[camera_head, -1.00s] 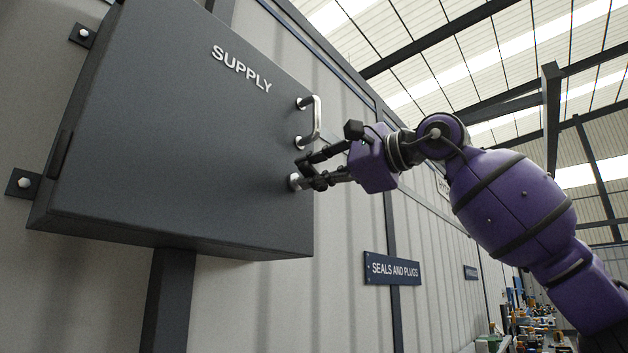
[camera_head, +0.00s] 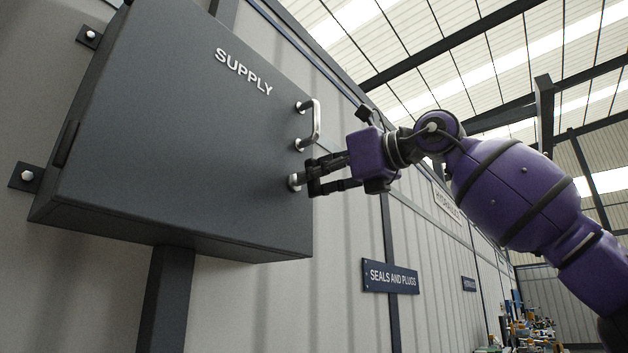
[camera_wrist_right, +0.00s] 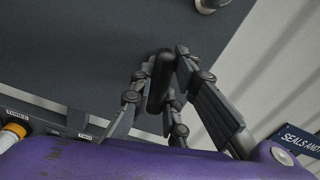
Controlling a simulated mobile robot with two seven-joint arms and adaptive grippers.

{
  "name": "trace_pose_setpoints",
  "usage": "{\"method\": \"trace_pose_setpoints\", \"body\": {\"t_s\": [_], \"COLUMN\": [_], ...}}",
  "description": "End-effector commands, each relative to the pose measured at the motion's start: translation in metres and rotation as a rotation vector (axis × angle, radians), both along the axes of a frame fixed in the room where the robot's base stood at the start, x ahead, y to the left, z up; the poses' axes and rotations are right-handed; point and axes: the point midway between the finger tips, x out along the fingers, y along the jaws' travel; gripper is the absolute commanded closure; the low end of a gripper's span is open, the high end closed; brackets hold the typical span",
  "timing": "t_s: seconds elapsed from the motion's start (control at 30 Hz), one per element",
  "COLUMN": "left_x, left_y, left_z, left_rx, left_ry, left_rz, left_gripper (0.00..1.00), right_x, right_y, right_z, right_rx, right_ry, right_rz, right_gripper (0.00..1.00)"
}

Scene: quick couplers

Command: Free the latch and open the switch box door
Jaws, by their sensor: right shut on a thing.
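The dark grey switch box (camera_head: 170,140), lettered SUPPLY, hangs on the wall with its door lying flat against the body. The latch (camera_head: 294,182) has a silver round base low on the door's right edge, below the silver bar handle (camera_head: 310,124). In the right wrist view the latch shows as a dark elongated grip (camera_wrist_right: 160,84) between my fingers. My right gripper (camera_head: 312,179) is shut on it, with its fingers partly hiding it in the head view. My left gripper is in neither view.
A SEALS AND PLUGS sign (camera_head: 391,277) is on the panelled wall below and right of the box. A dark post (camera_head: 166,300) stands under the box. The space right of the door's edge is open apart from my right arm.

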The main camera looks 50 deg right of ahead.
Motion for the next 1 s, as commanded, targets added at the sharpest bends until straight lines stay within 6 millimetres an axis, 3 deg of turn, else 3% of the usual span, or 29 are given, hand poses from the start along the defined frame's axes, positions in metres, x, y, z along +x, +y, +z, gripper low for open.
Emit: {"method": "trace_pose_setpoints", "body": {"t_s": [0.4,0.97,1.0], "left_x": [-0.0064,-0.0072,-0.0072], "left_y": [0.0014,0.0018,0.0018], "left_z": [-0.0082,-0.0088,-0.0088], "left_rx": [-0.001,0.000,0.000], "left_ry": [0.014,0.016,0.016], "left_rz": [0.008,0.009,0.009], "left_gripper": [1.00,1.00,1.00], "right_x": [0.0000,-0.0002,-0.0001], "right_y": [-0.0005,-0.0006,-0.0006], "right_z": [-0.0004,0.0002,0.0002], "right_rx": [0.197,0.232,0.232], "right_ry": [0.019,0.020,0.020], "right_rz": [-0.001,0.000,0.000], "right_gripper": [1.00,1.00,0.84]}}
